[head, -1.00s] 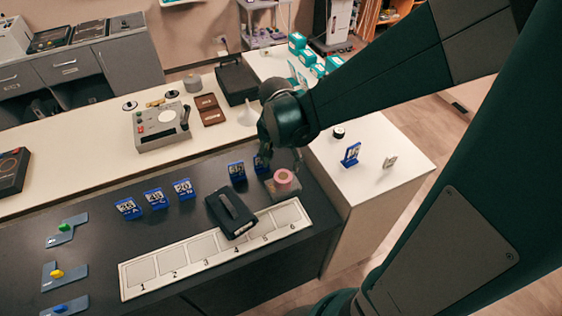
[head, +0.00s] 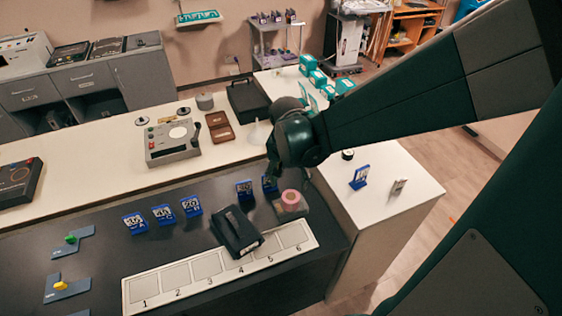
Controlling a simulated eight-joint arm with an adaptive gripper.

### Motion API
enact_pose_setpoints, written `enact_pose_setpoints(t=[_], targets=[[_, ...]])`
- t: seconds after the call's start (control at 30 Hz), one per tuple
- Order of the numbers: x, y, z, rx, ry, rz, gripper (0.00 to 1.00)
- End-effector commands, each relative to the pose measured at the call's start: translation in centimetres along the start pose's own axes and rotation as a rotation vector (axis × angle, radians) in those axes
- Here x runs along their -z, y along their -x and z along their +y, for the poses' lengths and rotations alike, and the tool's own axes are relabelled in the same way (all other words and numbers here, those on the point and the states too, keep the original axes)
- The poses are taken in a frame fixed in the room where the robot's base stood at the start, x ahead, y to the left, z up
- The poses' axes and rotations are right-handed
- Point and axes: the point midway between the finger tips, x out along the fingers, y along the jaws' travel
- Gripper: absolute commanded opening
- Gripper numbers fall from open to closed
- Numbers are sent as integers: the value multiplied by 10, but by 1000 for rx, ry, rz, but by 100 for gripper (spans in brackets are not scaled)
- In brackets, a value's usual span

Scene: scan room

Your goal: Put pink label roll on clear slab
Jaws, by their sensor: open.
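The pink label roll (head: 291,197) sits on top of the clear slab (head: 299,210), or looks to, in the head view. The slab is a low, greyish see-through block on the dark counter, right of centre. The roll covers part of its top. My gripper (head: 288,177) points down just above and behind the roll. It is open, with its fingers apart, and nothing shows held between them. The fingertips are small and dark, so I cannot tell whether one touches the roll.
A black device (head: 238,231) lies partly over the numbered white strip (head: 190,276), left of the slab. Blue number stands (head: 163,214) line the dark counter (head: 110,260). A white side table (head: 390,210) to the right holds small items. A grey control box (head: 172,145) stands behind.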

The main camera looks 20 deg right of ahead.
Motion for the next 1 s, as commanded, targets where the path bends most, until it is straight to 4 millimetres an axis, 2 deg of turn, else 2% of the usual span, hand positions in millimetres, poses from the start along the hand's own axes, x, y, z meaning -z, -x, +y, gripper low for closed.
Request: enact_pose_setpoints(t=[0.47, 1.0], targets=[[-16, 52, 6, 86, 168, 74, 54], [-44, 113, 18, 188, 400, 203, 54]])
